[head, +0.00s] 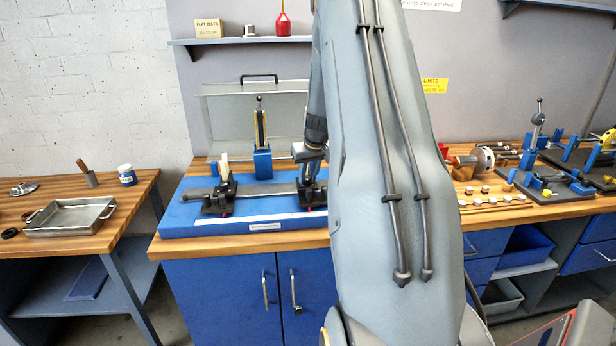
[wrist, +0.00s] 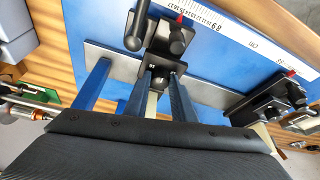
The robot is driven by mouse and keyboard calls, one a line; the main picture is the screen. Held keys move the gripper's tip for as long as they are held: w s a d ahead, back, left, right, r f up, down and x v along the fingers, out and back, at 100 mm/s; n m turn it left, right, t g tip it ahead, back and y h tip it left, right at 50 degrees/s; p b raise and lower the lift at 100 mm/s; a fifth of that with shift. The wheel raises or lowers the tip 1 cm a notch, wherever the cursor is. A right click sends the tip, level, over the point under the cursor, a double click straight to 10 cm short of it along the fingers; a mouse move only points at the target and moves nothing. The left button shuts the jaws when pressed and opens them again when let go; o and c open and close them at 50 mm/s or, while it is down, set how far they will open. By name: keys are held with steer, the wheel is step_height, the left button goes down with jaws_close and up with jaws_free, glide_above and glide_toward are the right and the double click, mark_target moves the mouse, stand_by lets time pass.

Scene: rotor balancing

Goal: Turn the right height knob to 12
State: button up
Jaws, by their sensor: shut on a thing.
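The right support (head: 311,190), a black block on a grey rail (head: 265,190), stands at the right of the blue base plate and is partly hidden by my arm. My gripper (wrist: 161,77) points down at this support. In the wrist view its two blue-grey fingers are closed on a dark part at the support, taken as the right height knob (wrist: 162,66). The knob is mostly hidden by the fingers, and no setting on it can be read. A pale post (wrist: 152,103) shows between the fingers. The left support (head: 219,196), with a pale upright piece, stands apart at the left.
A blue stand with a yellow-marked gauge (head: 262,160) rises behind the rail. Black ball-ended levers (wrist: 132,42) stick out close to my fingers. A white scale (wrist: 205,22) runs along the plate. A metal tray (head: 70,217) lies on the left table.

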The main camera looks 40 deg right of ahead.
steer(key=shift+m, duration=0.3)
steer(key=shift+w+a+m+h+b, duration=0.15)
steer(key=shift+m+h, duration=0.15)
steer(key=shift+m, duration=0.3)
steer(key=shift+w+m+h+b, duration=0.15)
steer(key=shift+m+h, duration=0.15)
steer(key=shift+m, duration=0.3)
steer(key=m+b, duration=0.2)
steer(key=b, duration=0.1)
steer(key=shift+f+g+h, duration=0.1)
steer(key=shift+g+h, duration=0.2)
steer(key=shift+g, duration=0.1)
steer(key=shift+m+b, duration=0.4)
steer(key=shift+b, duration=0.25)
steer(key=shift+s+b, duration=0.1)
steer(key=shift+b, duration=0.2)
steer(key=o, duration=1.1)
steer(key=shift+a, duration=0.1)
steer(key=shift+c, duration=0.2)
steer(key=shift+r, duration=0.2)
steer(key=b+v, duration=0.2)
steer(key=v, duration=0.5)
steer(key=shift+a+r, duration=0.2)
steer(key=shift+r, duration=0.15)
